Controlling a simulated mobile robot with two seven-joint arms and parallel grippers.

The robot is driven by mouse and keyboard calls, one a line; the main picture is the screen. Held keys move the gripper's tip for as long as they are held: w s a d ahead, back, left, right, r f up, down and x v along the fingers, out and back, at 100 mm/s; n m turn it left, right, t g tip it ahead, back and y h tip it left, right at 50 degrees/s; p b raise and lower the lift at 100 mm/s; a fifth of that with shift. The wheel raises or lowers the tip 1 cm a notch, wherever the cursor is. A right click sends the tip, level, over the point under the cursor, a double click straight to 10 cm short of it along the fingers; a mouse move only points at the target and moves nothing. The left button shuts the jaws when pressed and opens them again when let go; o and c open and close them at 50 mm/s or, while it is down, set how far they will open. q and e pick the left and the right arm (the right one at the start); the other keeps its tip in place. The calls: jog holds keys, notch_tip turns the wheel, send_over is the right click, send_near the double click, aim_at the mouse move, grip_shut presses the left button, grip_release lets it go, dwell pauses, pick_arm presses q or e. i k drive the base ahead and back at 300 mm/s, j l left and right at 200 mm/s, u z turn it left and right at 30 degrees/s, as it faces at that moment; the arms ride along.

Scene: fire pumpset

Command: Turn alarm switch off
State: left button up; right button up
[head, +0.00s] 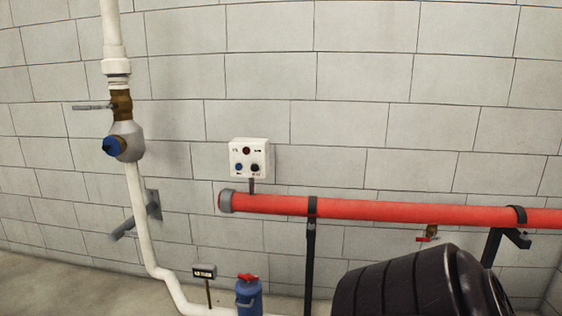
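A small white control box (249,158) is mounted on the grey block wall, just above the left end of the red pipe. Its face carries a dark red round light or button (246,151) at the top, a blue knob (239,167) at lower left and a dark knob (255,168) at lower right. The labels are too small to read, so I cannot tell which control is the alarm switch or how it is set. Neither of my grippers is in the head view.
A red pipe (390,209) runs along the wall on black stands (310,255). A white pipe (137,205) with a valve (126,140) stands at left. A blue cylinder (249,298), a small sign (204,272) and a large black ribbed object (400,285) are low in front.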

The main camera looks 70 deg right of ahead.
aim_at(255, 167)
jog(key=z, duration=2.05)
jog(key=i+j+z, duration=0.1)
jog(key=i+j, duration=0.2)
jog(key=i+j+z, duration=0.1)
jog(key=i+j, duration=0.15)
jog(key=j, duration=0.2)
jog(key=i+j+z, duration=0.25)
jog(key=i+j, duration=0.2)
jog(key=j, duration=0.35)
